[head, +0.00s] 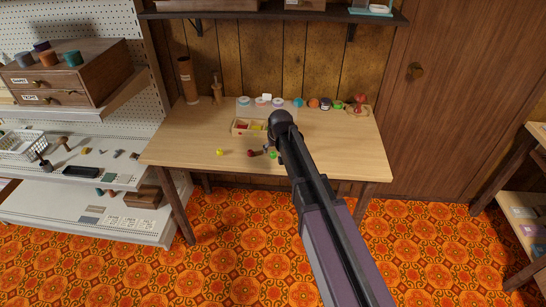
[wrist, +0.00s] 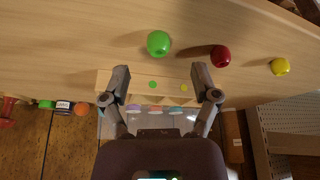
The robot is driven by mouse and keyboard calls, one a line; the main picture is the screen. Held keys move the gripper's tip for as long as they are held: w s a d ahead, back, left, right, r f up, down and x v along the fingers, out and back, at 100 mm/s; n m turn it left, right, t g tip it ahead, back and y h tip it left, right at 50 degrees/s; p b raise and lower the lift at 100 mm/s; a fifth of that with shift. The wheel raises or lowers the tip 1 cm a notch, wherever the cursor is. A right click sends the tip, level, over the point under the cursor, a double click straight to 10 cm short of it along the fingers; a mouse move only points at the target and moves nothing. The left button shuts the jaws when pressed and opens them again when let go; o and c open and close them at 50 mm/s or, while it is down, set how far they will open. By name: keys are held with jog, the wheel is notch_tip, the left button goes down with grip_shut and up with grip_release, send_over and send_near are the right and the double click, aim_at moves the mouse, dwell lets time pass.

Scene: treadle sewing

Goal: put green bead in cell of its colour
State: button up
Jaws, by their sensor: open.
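The green bead (wrist: 158,43) rests on the wooden table, just beyond my gripper in the wrist view. It also shows in the head view (head: 273,155), beside my arm. My gripper (wrist: 161,72) is open and empty, its two fingers spread apart with the bead outside them. The sorting tray (head: 239,132) is a light wooden box with coloured cells, red and yellow showing. My arm hides its right part. In the wrist view the tray wall (wrist: 168,83) lies between the fingers and bears a green dot (wrist: 152,85) and a yellow dot (wrist: 183,87).
A red bead (wrist: 220,56) and a yellow bead (wrist: 280,67) lie on the table to the right of the green one in the wrist view. Spools and small items line the table's back. The table's left front (head: 180,155) is clear.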

aim_at(273, 153)
jog(key=shift+f, duration=0.1)
jog(key=shift+w+b+x, duration=0.1)
jog(key=shift+b+x, duration=1.1)
jog(key=shift+x, duration=0.05)
jog(key=shift+w+b+x, duration=0.15)
jog(key=shift+b+x, duration=1)
jog(key=shift+x, duration=0.15)
jog(key=c, duration=0.8)
jog(key=shift+c, duration=0.3)
jog(key=shift+r, duration=0.3)
notch_tip(273, 153, up, 3)
jog(key=p, duration=0.3)
jog(key=shift+r+p, duration=0.15)
jog(key=shift+p, duration=0.2)
jog(key=s+d+r+p, duration=0.1)
jog(key=s+d, duration=0.3)
jog(key=s, duration=1.1)
jog(key=shift+s+d+r, duration=0.2)
